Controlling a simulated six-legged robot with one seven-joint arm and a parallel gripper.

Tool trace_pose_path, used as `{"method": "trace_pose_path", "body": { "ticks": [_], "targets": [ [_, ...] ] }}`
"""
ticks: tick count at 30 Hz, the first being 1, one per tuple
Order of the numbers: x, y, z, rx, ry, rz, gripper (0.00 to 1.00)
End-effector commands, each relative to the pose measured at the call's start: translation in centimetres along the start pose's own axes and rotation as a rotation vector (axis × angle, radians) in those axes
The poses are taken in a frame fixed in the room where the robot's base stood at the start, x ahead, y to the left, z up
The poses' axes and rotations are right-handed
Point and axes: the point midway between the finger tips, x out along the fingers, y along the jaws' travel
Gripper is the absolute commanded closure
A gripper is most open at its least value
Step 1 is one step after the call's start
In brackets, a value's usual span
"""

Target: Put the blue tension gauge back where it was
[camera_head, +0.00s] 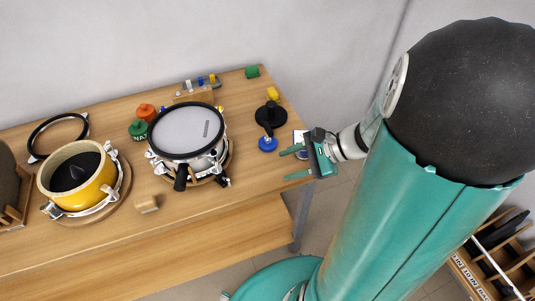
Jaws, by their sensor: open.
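A small round blue piece (267,145), which looks like the blue tension gauge, is on the right part of the wooden table. A black stem stands at its far side, and I cannot tell whether the two are joined. A black disc (270,115) lies just beyond it. My gripper (284,165) is open and empty at the table's right edge, a little nearer to me and to the right of the blue piece, not touching it. Its two green fingers point left. A small white and blue card or pad (299,137) is partly hidden beside my gripper.
A snare drum (184,130) stands mid-table, with a yellow drum shell (80,183) and a black hoop (58,135) to the left. Orange (146,111) and green (138,130) knobs, a wooden block (146,204) and a yellow piece (272,93) also sit there. The front right is clear.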

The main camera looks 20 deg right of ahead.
Motion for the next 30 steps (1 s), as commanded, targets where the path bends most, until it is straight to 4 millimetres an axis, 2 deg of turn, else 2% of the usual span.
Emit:
{"method": "trace_pose_path", "body": {
  "ticks": [1, 3, 8, 13, 18, 21, 24, 30],
  "targets": [
    [0.5, 0.2, 2.0, -0.126, 0.032, 0.076, 0.54],
    [0.8, 0.9, 4.1, -0.290, 0.081, 0.176, 0.54],
    [0.7, 2.2, 8.0, -0.675, 0.201, 0.370, 0.54],
    [-0.5, 2.5, 11.6, -1.097, 0.346, 0.520, 0.54],
    [-2.3, 2.0, 14.9, -1.483, 0.502, 0.600, 0.54],
    [-3.2, 1.6, 16.3, -1.627, 0.569, 0.617, 0.54],
    [-3.6, 1.4, 17.0, -1.698, 0.605, 0.623, 0.54],
    [-3.8, 1.3, 17.1, -1.711, 0.614, 0.627, 0.54]
  ]
}}
